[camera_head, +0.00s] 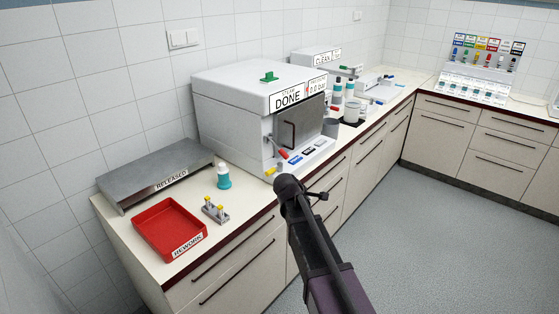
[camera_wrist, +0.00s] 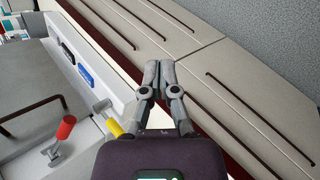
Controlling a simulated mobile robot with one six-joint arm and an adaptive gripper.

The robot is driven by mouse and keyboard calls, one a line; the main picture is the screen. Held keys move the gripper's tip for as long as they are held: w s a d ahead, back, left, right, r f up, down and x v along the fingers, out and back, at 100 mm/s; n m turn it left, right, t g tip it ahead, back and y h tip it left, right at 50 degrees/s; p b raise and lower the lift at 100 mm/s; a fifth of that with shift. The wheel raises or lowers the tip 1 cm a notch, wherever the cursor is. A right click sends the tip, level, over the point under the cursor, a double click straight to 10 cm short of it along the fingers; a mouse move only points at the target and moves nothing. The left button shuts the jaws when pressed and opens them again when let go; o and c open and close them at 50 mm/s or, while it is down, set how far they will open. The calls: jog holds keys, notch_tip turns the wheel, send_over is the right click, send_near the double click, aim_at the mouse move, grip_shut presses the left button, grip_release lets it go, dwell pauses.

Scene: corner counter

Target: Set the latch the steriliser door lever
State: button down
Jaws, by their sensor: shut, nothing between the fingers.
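The white steriliser (camera_head: 228,112) stands on the counter, its panel reading DONE, with a dark door (camera_head: 299,128) on its front. A red-tipped lever (camera_head: 282,153) sits low at the left of the door; it also shows in the wrist view (camera_wrist: 65,128). A yellow-tipped lever (camera_head: 271,170) is below it, near the front edge. In the wrist view the yellow tip (camera_wrist: 113,129) is just left of my gripper (camera_wrist: 159,70). My gripper is shut and empty, in front of the counter edge. Whether it touches the yellow tip cannot be told. Which lever latches the door is not marked.
A red REWORK tray (camera_head: 150,220), a RELEASED metal stand (camera_head: 120,183), a teal bottle (camera_head: 223,177) and a small yellow-capped vial rack (camera_head: 215,209) stand left of the steriliser. Drawer fronts (camera_wrist: 225,100) lie below the counter. The floor (camera_head: 400,200) is clear.

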aim_at(279, 149)
jog(key=w+a+r+n+t, duration=0.2)
jog(key=w+a+n, duration=0.3)
jog(key=a, duration=0.3)
jog(key=w+a+r+n+t, duration=0.3)
jog(key=w+a+n, duration=0.2)
jog(key=a, duration=0.2)
jog(key=shift+w+a+r, duration=0.3)
jog(key=shift+a+r, duration=0.05)
jog(key=shift+a, duration=0.05)
jog(key=shift+w+f, duration=0.1)
jog(key=b+x, duration=0.4)
jog(key=x, duration=0.6)
jog(key=shift+a, duration=0.1)
jog(key=shift+s+d+r+p, duration=0.1)
jog(key=shift+d+r+p, duration=0.1)
jog(key=shift+r+p, duration=0.25)
jog(key=shift+s+d+r+p, duration=0.2)
jog(key=shift+r+p, duration=0.1)
jog(key=shift+r, duration=0.25)
jog(key=shift+d+r+p, duration=0.55)
jog(key=shift+r+p, duration=0.25)
jog(key=shift+s+a, duration=0.1)
